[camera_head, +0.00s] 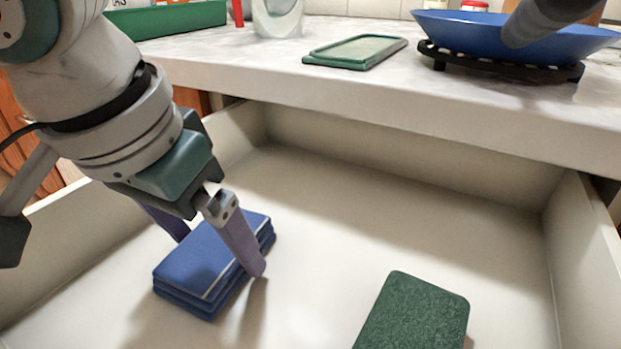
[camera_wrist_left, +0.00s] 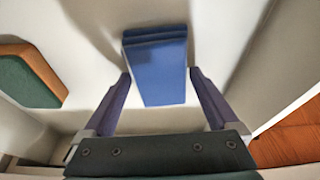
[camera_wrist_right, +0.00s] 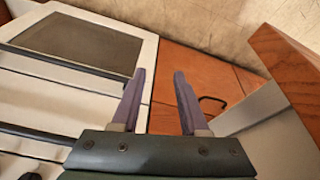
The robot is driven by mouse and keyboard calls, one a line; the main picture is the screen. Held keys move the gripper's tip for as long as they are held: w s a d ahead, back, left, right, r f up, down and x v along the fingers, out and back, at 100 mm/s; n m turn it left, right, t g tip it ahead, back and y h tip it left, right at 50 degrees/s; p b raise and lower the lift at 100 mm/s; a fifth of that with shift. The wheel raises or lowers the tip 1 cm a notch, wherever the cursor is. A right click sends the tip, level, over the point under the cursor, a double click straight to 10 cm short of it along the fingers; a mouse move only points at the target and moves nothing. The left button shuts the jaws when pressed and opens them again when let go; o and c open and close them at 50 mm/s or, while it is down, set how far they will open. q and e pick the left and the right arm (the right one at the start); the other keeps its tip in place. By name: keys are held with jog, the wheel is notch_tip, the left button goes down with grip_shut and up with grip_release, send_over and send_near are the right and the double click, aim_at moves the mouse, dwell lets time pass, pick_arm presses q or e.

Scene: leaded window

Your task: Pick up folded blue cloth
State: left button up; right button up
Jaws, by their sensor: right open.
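The folded blue cloth (camera_head: 205,265), a flat stack of several layers, lies in the open drawer (camera_head: 420,205). My left gripper (camera_head: 222,252) is open above it, with its purple fingers pointing down, one on each side of the cloth. In the left wrist view the cloth (camera_wrist_left: 160,75) lies between the two spread fingers; whether they touch it I cannot tell. The cloth's underside is hidden. My right gripper (camera_wrist_right: 159,73) shows only in the right wrist view, open and empty, with wooden cupboard fronts beyond it.
A dark green pad (camera_head: 420,312) lies in the drawer to the right of the cloth. On the counter (camera_head: 250,60) above are a green tray (camera_head: 355,51) and a blue pan (camera_head: 470,28) on a black trivet (camera_head: 500,67). The back middle of the drawer is clear.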

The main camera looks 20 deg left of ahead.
aim_at(211, 246)
pick_arm(q)
jog(key=c, duration=1)
jog(key=shift+o, duration=0.2)
notch_tip(211, 246, up, 20)
jog(key=p, duration=0.9)
